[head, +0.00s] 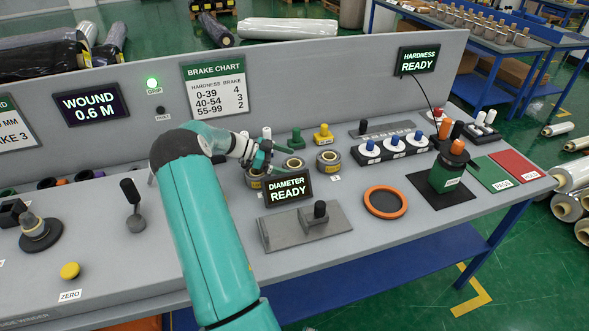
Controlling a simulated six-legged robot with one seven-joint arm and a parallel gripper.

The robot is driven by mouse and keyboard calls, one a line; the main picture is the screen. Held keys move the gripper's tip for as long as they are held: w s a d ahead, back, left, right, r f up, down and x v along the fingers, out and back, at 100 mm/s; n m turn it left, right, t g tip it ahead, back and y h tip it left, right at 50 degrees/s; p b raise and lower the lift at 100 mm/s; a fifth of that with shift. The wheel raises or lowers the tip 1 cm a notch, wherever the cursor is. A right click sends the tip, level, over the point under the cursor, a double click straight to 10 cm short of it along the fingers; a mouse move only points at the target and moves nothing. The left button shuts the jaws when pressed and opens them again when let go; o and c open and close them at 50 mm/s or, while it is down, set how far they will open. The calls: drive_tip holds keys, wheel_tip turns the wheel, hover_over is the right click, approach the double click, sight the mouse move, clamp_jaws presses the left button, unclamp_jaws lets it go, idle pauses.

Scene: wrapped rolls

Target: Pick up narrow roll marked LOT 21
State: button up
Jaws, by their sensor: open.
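Several short rolls with brown and grey sides stand in a row on the grey bench, behind the diameter display. The right roll (328,161) and the middle roll (293,166) show their round tops. The left roll (253,180) is partly hidden by my gripper and the display. Any lot marks on them are too small to read, so I cannot tell which is LOT 21. My gripper (268,156) is open, at the end of my teal arm, over or just behind the left roll. Its fingers look empty, and I cannot tell whether they touch the roll.
The "DIAMETER READY" display (289,188) stands right in front of the rolls. Yellow (323,135) and green (296,139) knobbed pieces stand behind them. A block with blue knobs (394,148) is to the right. An orange ring (386,202) lies on clear bench.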

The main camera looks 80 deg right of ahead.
drive_tip(key=shift+s+d+f, duration=0.15)
drive_tip(key=shift+s+f, duration=0.15)
drive_tip(key=shift+s, duration=0.3)
drive_tip(key=c, duration=1.2)
drive_tip(key=shift+r, duration=0.15)
drive_tip(key=shift+c, duration=0.2)
